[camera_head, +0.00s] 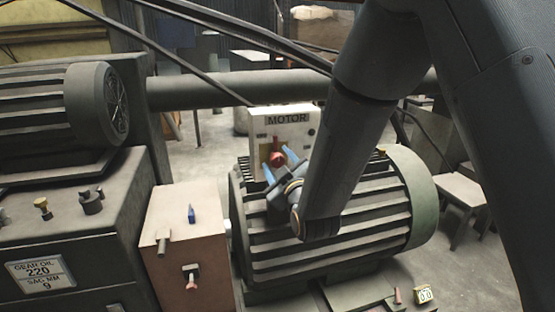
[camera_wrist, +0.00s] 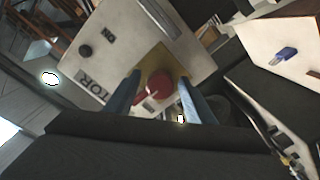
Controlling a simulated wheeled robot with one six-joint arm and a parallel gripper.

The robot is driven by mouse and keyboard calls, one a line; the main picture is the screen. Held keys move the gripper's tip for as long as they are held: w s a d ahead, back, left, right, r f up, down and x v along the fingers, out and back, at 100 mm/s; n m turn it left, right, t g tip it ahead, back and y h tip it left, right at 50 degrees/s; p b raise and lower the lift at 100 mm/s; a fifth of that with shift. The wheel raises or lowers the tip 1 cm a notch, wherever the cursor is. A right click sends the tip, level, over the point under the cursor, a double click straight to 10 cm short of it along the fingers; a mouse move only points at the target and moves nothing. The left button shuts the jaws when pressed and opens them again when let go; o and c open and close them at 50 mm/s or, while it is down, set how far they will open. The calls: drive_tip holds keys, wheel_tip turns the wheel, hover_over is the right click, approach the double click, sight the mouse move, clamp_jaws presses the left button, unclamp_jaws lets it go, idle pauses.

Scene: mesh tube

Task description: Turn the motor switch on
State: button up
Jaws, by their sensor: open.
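The white motor switch box (camera_head: 298,138) carries a dark MOTOR label and stands on the finned motor (camera_head: 330,225). Its red switch knob (camera_head: 278,157) sits on a yellow plate. In the wrist view the red knob (camera_wrist: 159,90) lies between the two blue fingers of my gripper (camera_wrist: 163,95), with the yellow plate (camera_wrist: 152,64) behind it. My gripper (camera_head: 278,163) is open, one finger on each side of the knob. I cannot tell whether the fingers touch it. The box (camera_wrist: 120,30) appears rotated in the wrist view.
A gearbox (camera_head: 60,235) with an oil label is at far left. A thick pipe (camera_head: 215,90) runs behind the switch box.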

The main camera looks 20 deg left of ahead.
drive_tip(key=shift+w+a, duration=0.15)
drive_tip(key=shift+w, duration=0.05)
drive_tip(key=c, duration=1.1)
drive_tip(key=shift+o, duration=0.2)
